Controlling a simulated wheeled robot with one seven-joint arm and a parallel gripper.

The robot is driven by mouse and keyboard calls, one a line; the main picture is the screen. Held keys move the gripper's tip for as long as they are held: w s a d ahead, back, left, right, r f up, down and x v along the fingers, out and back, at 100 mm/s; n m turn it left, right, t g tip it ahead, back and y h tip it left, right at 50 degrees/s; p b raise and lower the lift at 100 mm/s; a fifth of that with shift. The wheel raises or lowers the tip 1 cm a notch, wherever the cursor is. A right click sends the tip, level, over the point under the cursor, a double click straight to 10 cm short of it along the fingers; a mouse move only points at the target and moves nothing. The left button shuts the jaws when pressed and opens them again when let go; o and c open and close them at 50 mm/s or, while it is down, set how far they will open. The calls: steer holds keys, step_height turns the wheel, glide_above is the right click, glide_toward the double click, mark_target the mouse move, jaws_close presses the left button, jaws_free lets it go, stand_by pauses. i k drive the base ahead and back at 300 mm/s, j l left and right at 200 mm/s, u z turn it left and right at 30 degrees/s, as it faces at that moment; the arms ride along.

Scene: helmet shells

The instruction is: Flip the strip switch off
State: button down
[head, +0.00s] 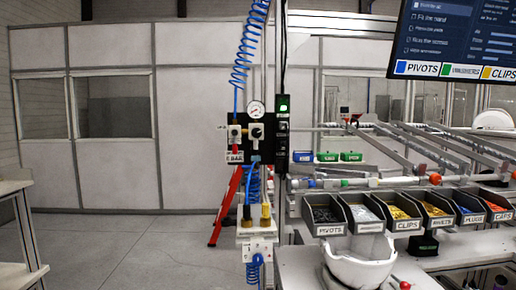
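A narrow black vertical strip (282,135) is mounted on the post in the middle of the head view. A green lit element (283,104) glows near its top; it looks like the strip switch, but its lever position is too small to make out. Sockets or markings below it are hard to tell apart. My gripper is not in this view.
A pressure gauge (256,108) and valve panel sit just left of the strip, with blue coiled hoses (245,45) above. A white helmet shell (359,265) sits below labelled part bins (328,230). A red ladder (226,205) stands behind. The left floor (130,250) is clear.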

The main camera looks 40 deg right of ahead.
mark_target(283, 108)
steer(key=i, duration=0.55)
steer(key=z, duration=2.1)
